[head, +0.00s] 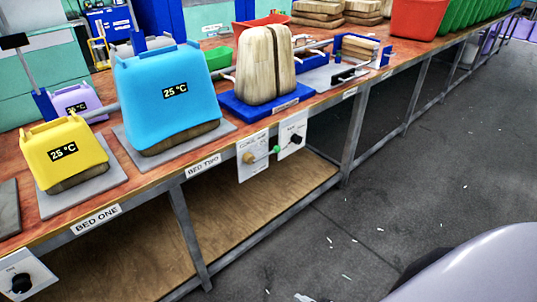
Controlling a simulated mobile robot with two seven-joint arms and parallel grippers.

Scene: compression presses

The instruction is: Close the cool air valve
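A white panel (253,168) on the front edge of the bench, right of the "BED TWO" label, carries a small tan knob (249,157). Its printing seems to read "COOL AIR", but it is too small to be sure. A second white panel (292,151) beside it carries a black knob (296,139), and a small green knob or button (276,149) sits between them. I cannot tell whether the valve is open or closed. Neither of my grippers is in view.
The bench (140,183) holds a yellow cover (78,170) and a blue cover (188,108), both marked 25 °C, and a wooden block (265,66) on a blue base. Another knob panel (22,275) is at lower left. Grey floor (390,200) in front is mostly clear.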

